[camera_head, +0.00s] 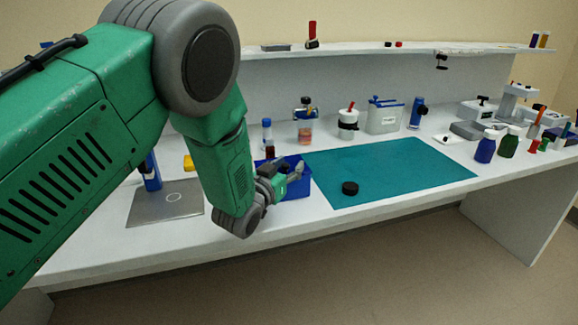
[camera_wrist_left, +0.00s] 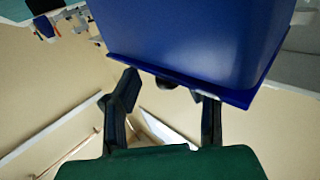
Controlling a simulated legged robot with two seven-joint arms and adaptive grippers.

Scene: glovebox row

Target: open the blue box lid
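The blue box (camera_head: 299,187) stands on the white bench at the left edge of the teal mat, partly hidden behind my left gripper. In the left wrist view the blue box (camera_wrist_left: 195,40) fills the upper middle, with a flat projecting edge along its bottom. I cannot tell whether that edge is the lid or the rim, or whether the lid is open. My left gripper (camera_head: 297,172) is at the box. In the wrist view its two dark fingers (camera_wrist_left: 164,106) are spread apart just below the projecting edge, with nothing between them; contact is unclear. My right gripper is out of view.
A black disc (camera_head: 350,188) lies on the teal mat (camera_head: 400,165), which is otherwise clear. A grey plate (camera_head: 165,204) lies left of my left forearm. Bottles and jars, including a white jar (camera_head: 348,121), stand behind the mat. A shelf (camera_head: 370,48) runs above.

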